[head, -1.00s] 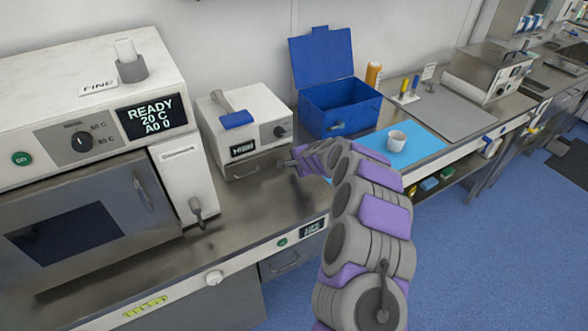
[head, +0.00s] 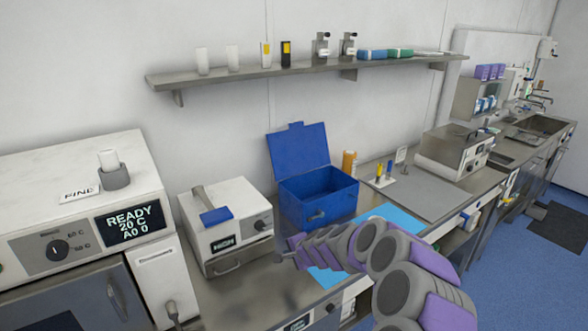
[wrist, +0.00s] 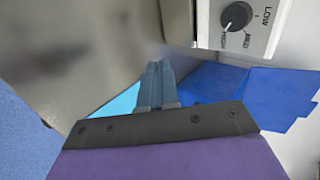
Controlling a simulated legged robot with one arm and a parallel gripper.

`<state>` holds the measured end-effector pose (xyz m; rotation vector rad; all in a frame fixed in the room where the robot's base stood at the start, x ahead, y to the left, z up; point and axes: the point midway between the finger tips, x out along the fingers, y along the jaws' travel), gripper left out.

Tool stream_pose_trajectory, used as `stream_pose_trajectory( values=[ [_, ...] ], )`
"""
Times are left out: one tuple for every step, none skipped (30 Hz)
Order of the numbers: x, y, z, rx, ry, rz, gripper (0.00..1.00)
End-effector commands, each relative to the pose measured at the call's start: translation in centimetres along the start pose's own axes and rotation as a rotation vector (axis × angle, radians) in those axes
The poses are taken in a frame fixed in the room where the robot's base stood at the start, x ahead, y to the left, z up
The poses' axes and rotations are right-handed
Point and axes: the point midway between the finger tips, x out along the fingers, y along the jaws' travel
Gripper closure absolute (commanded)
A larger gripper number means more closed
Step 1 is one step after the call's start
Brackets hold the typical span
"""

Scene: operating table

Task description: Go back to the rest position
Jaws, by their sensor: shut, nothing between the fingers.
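My gripper (head: 280,257) is at the end of my grey and purple arm, just in front of the small white device (head: 225,222) with the dial. In the wrist view my gripper (wrist: 157,72) shows its two fingers pressed together, with nothing between them. The dial panel (wrist: 236,22) of the small device is close by at the upper right of that view.
An open blue box (head: 318,198) stands behind my arm, beside an orange bottle (head: 349,163). A large white machine (head: 85,200) stands at left. A wall shelf (head: 300,68) holds bottles. The blue mat (head: 385,213) is partly hidden by my arm.

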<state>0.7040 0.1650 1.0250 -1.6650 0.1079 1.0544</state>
Motion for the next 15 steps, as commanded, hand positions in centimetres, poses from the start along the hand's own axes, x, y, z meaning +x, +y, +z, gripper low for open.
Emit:
stream_pose_trajectory(
  values=[
    [-0.8, -0.6, 0.8, -0.022, -0.021, -0.004, 1.00],
    [-1.4, -0.9, 1.6, -0.040, -0.039, -0.004, 1.00],
    [-2.5, -1.4, 2.7, -0.071, -0.067, -0.005, 1.00],
    [-3.4, -1.9, 3.5, -0.096, -0.089, -0.007, 1.00],
    [-4.5, -2.4, 4.5, -0.124, -0.111, -0.009, 1.00],
    [-5.9, -2.7, 5.8, -0.168, -0.143, -0.005, 1.00],
    [-7.1, -2.9, 6.8, -0.201, -0.171, -0.001, 1.00],
    [-8.2, -3.0, 7.8, -0.234, -0.194, 0.003, 1.00],
    [-9.7, -2.9, 8.9, -0.279, -0.222, 0.012, 1.00],
    [-11.0, -2.9, 9.7, -0.311, -0.244, 0.019, 1.00],
    [-12.1, -2.7, 10.5, -0.344, -0.263, 0.026, 1.00],
    [-13.6, -2.2, 11.4, -0.388, -0.287, 0.042, 1.00],
    [-14.8, -1.8, 12.2, -0.421, -0.307, 0.055, 1.00],
    [-16.0, -1.4, 12.8, -0.453, -0.323, 0.066, 1.00],
    [-17.5, -0.8, 13.4, -0.493, -0.340, 0.086, 1.00]
  ],
)
